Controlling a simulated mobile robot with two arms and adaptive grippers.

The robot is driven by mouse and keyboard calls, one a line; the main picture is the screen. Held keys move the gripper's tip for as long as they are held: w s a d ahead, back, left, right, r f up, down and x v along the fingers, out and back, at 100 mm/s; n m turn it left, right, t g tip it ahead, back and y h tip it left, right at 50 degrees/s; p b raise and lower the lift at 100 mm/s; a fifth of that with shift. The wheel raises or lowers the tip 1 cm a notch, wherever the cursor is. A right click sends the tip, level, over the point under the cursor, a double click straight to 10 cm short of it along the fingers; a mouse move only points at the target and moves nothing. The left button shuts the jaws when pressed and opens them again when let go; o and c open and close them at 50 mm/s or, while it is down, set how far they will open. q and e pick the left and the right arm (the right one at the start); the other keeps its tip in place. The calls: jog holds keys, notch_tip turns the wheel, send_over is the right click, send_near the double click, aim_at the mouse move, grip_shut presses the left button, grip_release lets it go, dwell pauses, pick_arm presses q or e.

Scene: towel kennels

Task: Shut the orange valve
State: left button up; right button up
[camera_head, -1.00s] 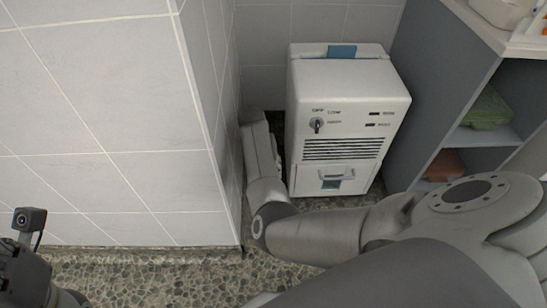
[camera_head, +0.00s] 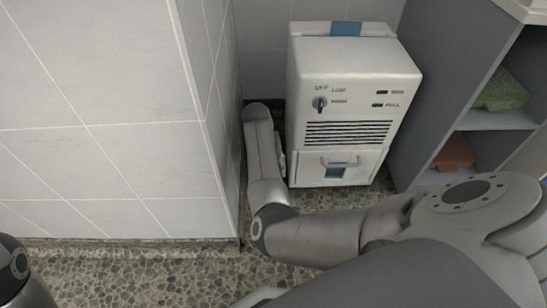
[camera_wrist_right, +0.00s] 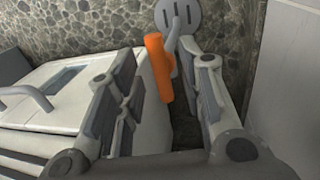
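The orange valve (camera_wrist_right: 159,68) shows in the right wrist view as an orange bar beside a grey pipe (camera_wrist_right: 173,40). My right gripper (camera_wrist_right: 166,62) is open, with one finger on each side of the orange bar. I see gaps on both sides, so it does not appear gripped. In the head view my right arm reaches into the narrow gap between the tiled wall and the white machine (camera_head: 348,75); the valve is hidden there. My left gripper is out of view; only a rounded piece of my left arm shows at the lower left.
The tiled wall (camera_head: 100,130) stands close to the left of my right arm. A grey shelf unit (camera_head: 445,95) with green and orange folded towels stands right of the machine. A slotted grey disc (camera_wrist_right: 178,15) lies near the pipe. Pebbled floor (camera_head: 140,270) is open in front.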

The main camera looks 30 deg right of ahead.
jog(key=shift+f, duration=0.1)
grip_shut()
dwell(0.4)
